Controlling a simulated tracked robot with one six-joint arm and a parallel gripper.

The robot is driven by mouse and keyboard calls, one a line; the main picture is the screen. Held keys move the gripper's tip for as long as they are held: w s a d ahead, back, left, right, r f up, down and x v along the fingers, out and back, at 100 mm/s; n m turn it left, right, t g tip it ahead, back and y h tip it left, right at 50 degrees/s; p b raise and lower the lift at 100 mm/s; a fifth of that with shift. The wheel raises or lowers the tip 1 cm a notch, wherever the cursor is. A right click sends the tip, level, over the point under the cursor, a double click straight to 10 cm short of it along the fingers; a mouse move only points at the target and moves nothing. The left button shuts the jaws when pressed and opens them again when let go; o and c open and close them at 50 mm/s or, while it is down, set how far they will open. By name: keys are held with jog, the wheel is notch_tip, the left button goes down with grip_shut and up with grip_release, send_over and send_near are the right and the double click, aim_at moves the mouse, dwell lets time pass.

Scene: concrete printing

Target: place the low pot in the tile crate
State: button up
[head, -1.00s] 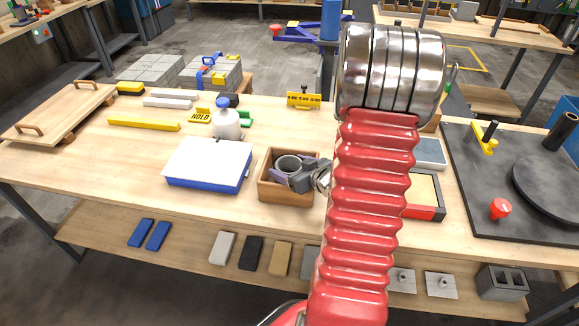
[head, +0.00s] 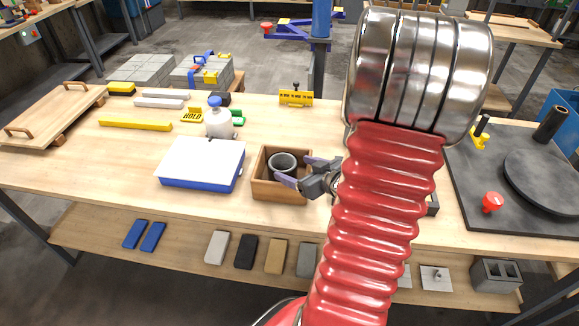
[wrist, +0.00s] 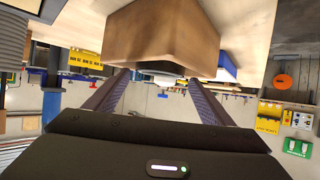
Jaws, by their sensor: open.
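The low pot (head: 282,161) is a grey, round, hollow vessel. In the head view it stands upright inside the wooden tile crate (head: 281,193), with its rim showing above the crate's near wall. My gripper (head: 303,171) is open, at the crate's right side, with its fingers pointing left toward the pot. One finger reaches over the crate's near right part; I see no grip on the pot. In the wrist view my open gripper (wrist: 159,80) has nothing between its fingers, and the crate (wrist: 160,32) shows large above them.
A dark board with a round plate (head: 545,182) lies at the right. Bare tabletop shows in front of the crate. My arm hides the table right of it.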

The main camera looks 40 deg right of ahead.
jog(key=shift+v, duration=2.25)
jog(key=shift+d, duration=0.1)
jog(key=shift+w+d+r, duration=0.15)
jog(key=shift+w+r, duration=0.2)
jog(key=shift+w, duration=0.15)
jog(key=w+a+r+g+h, duration=0.4)
jog(key=w+a+r, duration=0.1)
jog(key=r, duration=0.5)
jog(key=s+a+r+g+y, duration=0.1)
jog(key=s+a, duration=0.3)
jog(key=a, duration=0.4)
jog(key=s+a+r+g+y, duration=0.1)
jog(key=s+a+y, duration=0.1)
jog(key=a, duration=0.7)
jog(key=s+a+r+n+g+y, duration=0.1)
jog(key=s+a+y, duration=0.1)
jog(key=s+a, duration=0.3)
jog(key=a, duration=0.4)
jog(key=shift+s+r, duration=0.35)
jog(key=shift+r, duration=0.05)
